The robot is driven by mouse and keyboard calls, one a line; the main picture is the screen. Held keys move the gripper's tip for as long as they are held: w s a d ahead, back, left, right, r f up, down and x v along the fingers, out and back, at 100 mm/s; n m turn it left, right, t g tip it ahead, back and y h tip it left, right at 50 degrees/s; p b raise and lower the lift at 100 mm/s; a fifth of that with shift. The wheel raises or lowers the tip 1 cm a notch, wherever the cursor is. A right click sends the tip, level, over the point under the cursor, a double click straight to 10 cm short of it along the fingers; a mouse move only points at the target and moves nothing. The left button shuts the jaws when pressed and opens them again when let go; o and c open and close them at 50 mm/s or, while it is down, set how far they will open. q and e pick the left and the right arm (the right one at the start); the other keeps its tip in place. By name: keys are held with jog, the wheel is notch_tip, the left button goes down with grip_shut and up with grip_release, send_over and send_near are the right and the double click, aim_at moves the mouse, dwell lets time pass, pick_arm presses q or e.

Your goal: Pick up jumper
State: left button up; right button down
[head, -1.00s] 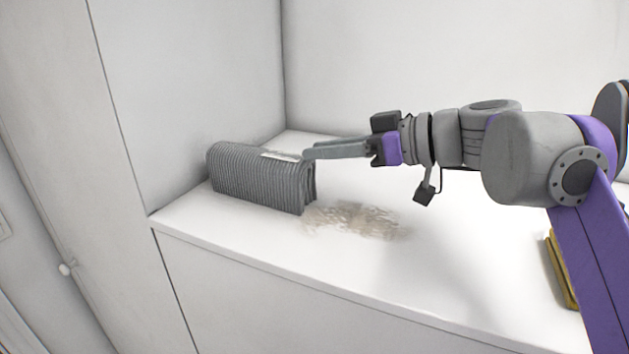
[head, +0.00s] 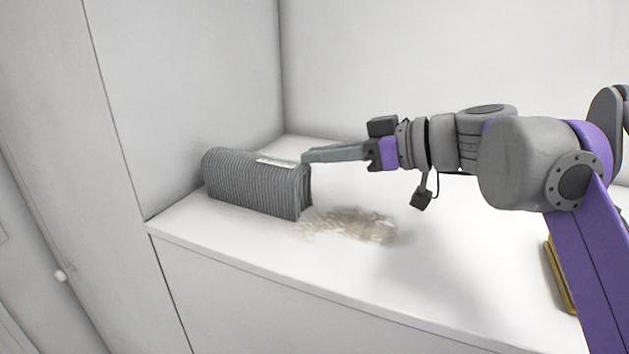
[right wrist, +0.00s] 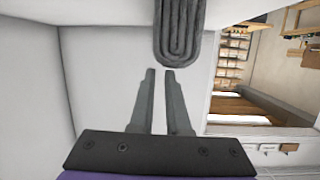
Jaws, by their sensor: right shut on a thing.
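The jumper (head: 250,186) is a grey ribbed folded bundle with a pale patch on its top. It rests on the white surface near the corner in the head view. Its rounded, layered end (right wrist: 181,35) shows at the top of the right wrist view. My right gripper (head: 306,156) reaches in from the right, with its fingertips at the jumper's upper right edge. In the right wrist view its fingers (right wrist: 160,71) are close together. It is shut on the jumper's edge, though the grip itself is hard to make out. My left gripper is not in view.
The white surface (head: 420,290) has a beige, blurry patch (head: 350,225) in front of the jumper. White walls stand behind and to the left. A yellow thing (head: 556,272) lies at the right, partly behind my arm. Shelves (right wrist: 233,55) show in the right wrist view.

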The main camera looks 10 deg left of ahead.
aim_at(309, 179)
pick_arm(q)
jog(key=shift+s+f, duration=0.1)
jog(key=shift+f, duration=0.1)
pick_arm(e)
jog(key=f, duration=0.2)
jog(key=f+h, duration=0.1)
jog(key=shift+s+f+n+g, duration=0.2)
jog(key=shift+s+n+g, duration=0.2)
notch_tip(309, 179, up, 10)
jog(key=p, duration=0.3)
jog(key=shift+w+a+r, duration=0.25)
jog(key=shift+w+a, duration=0.05)
jog(key=shift+w, duration=0.05)
jog(key=c, duration=1.6)
grip_release()
jog(key=shift+s, duration=0.25)
jog(key=c, duration=1.3)
grip_release()
jog(key=o, duration=0.7)
jog(key=shift+w, duration=0.15)
jog(key=shift+o, duration=1.4)
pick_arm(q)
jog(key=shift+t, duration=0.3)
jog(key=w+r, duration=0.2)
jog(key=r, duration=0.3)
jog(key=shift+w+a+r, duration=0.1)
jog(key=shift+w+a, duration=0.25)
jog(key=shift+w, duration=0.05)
